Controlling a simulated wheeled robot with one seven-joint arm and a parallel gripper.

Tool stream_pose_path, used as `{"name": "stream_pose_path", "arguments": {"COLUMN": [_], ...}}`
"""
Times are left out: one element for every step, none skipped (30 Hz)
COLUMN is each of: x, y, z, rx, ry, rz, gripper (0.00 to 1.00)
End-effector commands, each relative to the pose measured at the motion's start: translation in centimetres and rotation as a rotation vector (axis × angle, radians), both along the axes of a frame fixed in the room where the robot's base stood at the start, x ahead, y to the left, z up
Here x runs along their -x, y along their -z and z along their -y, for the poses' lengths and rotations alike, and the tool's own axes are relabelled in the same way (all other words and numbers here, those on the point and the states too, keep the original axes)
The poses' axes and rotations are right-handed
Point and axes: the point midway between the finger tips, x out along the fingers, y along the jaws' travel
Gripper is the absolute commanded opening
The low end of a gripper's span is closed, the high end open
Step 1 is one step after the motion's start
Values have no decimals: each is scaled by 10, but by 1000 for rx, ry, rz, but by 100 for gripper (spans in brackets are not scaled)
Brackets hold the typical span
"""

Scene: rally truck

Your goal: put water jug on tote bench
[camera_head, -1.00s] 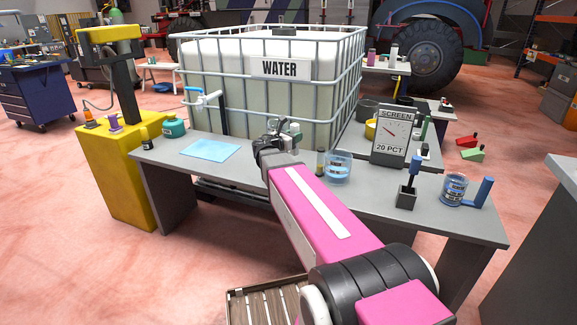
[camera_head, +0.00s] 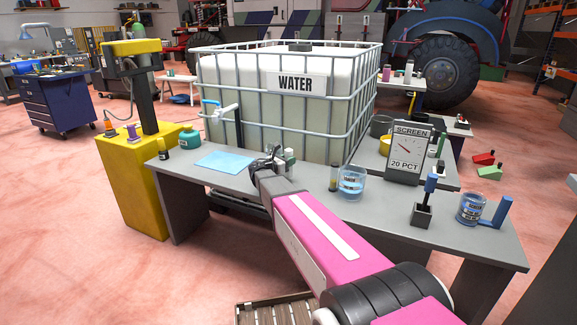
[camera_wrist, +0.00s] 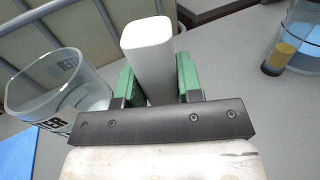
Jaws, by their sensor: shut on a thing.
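My gripper (camera_wrist: 160,85) has green fingers shut on an upright white handle-like block (camera_wrist: 148,50). A clear, labelled vessel (camera_wrist: 55,95), which looks like the water jug, is left of the block in the wrist view; its join to the handle is hidden. In the head view my gripper (camera_head: 275,160) is low over the middle of the long grey bench (camera_head: 295,190) in front of the water tote (camera_head: 285,100), mostly covering the jug. I cannot tell whether the jug touches the bench.
A blue mat (camera_head: 225,161) lies left of my gripper. A beaker of blue liquid (camera_head: 352,183) and a small yellow-topped cylinder (camera_wrist: 280,58) stand to the right.

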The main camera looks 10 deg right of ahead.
Motion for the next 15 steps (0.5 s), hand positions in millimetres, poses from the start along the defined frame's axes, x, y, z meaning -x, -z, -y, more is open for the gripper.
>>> {"name": "stream_pose_path", "arguments": {"x": [-1,-1,-1,-1,0,0,0,0,0,0,0,0,0,0,0], "y": [9,13,18,21,23,24,24,24,24,24,24,24,24,25,26], "z": [0,0,0,0,0,0,0,0,0,0,0,0,0,0,0], "rx": [1,1,1,1,1,1,2,2,1,1,1,0,0,1,1], "ry": [0,0,0,0,0,0,0,0,0,0,0,0,0,0,0], "rz": [-1,-1,0,0,0,1,1,1,2,2,2,1,1,1,1], "gripper": [0,0,0,0,0,0,0,0,0,0,0,0,0,0,0]}}
